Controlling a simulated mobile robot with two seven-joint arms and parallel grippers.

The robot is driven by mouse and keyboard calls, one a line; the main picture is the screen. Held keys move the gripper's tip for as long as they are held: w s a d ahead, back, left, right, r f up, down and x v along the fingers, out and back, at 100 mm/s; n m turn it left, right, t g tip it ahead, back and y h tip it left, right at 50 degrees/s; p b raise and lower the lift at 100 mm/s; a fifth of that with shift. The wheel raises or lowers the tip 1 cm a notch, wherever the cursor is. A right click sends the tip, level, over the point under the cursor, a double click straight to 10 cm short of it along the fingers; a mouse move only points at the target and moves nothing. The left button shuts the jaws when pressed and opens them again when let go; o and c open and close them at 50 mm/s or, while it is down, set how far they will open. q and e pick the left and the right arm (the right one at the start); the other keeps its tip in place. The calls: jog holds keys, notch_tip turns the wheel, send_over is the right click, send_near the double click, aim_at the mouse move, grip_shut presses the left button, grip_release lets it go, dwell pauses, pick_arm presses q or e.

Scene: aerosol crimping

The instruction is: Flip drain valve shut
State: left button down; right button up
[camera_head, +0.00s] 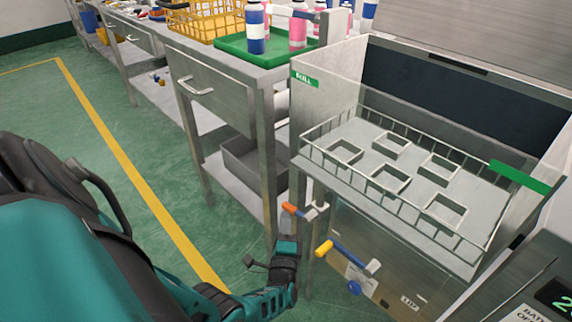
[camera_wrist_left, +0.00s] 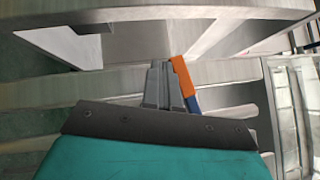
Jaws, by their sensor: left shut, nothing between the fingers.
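A valve lever with an orange grip (camera_head: 289,209) and a metal body sticks out at the front left of the bath, below its rim. I take it as the drain valve. The grip also shows in the left wrist view (camera_wrist_left: 183,76), with a blue part below it. My left gripper (camera_head: 287,247) is below the orange grip in the head view, shut and empty. In the left wrist view its fingertips (camera_wrist_left: 160,66) are close beside the grip's left side; I cannot tell whether they touch. My right gripper is not in view.
A yellow-tipped blue lever (camera_head: 347,257) is right of my gripper on the bath front. The bath holds a wire basket (camera_head: 365,170). A steel table (camera_head: 258,78) with a green tray (camera_head: 232,50) stands to the left. Green floor is open at left.

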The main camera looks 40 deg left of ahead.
pick_arm(q)
jog(key=shift+a+r+m+t+b, duration=0.35)
jog(key=shift+r+m+t, duration=0.1)
jog(key=shift+m+t, duration=0.3)
jog(key=shift+s+d, duration=0.1)
jog(key=shift+d, duration=0.05)
